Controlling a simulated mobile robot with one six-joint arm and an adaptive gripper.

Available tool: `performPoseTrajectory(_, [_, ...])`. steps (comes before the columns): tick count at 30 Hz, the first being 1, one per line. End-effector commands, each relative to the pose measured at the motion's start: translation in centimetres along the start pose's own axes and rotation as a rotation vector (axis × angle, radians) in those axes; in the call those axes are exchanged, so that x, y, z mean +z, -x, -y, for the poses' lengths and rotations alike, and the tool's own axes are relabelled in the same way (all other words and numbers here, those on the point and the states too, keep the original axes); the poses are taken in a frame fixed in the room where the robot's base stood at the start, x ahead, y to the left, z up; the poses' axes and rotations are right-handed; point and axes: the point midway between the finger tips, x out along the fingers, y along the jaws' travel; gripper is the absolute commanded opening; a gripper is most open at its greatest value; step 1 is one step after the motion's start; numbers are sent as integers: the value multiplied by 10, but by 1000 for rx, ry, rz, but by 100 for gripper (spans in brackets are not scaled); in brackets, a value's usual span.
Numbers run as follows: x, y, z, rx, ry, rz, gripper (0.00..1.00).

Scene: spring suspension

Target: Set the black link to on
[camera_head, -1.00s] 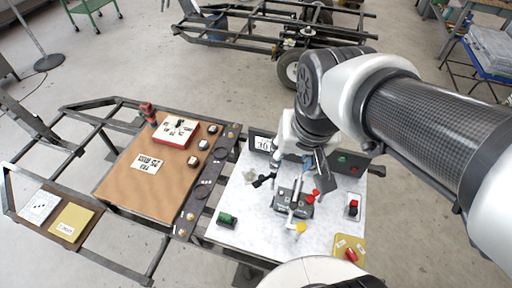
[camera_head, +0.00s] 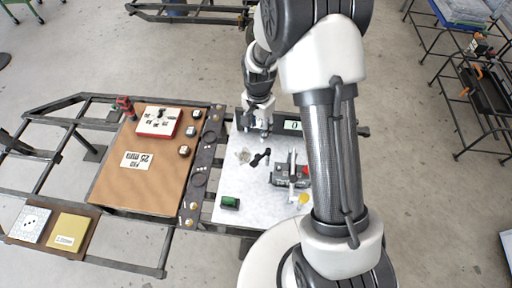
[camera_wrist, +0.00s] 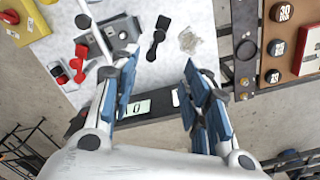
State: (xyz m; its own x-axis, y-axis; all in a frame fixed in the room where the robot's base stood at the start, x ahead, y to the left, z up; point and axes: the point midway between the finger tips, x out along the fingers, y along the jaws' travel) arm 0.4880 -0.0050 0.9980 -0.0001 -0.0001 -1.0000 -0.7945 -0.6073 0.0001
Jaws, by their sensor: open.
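The black link (camera_head: 261,157) is a small dark bar with rounded ends on the white board (camera_head: 250,182). In the wrist view the black link (camera_wrist: 158,37) lies beyond my fingertips, between a grey block and a pale translucent piece. I cannot read an on or off mark on it. My gripper (camera_head: 257,122) is over the back edge of the board, behind the link. In the wrist view my gripper (camera_wrist: 160,72) has its two blue-grey fingers wide apart with nothing between them. It is apart from the link.
A grey block with levers (camera_head: 290,178) stands right of the link, beside a red link (camera_wrist: 90,65). A pale piece (camera_head: 243,155) lies left of it. A display (camera_head: 292,126) stands at the back edge. A green part (camera_head: 230,202) sits at the front left.

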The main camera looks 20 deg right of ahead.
Motion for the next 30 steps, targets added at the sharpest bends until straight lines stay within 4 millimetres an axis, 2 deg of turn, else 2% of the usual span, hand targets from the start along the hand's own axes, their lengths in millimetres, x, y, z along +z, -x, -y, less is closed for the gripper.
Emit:
performPoseTrajectory(5, [1, -25, -1, 3, 0, 2, 43])
performPoseTrajectory(21, [1, -140, -1, 2, 2, 2, 43])
performPoseTrajectory(27, [0, -164, 0, 1, 2, 0, 43])
performPoseTrajectory(30, [0, -169, 0, 0, 2, 0, 43])
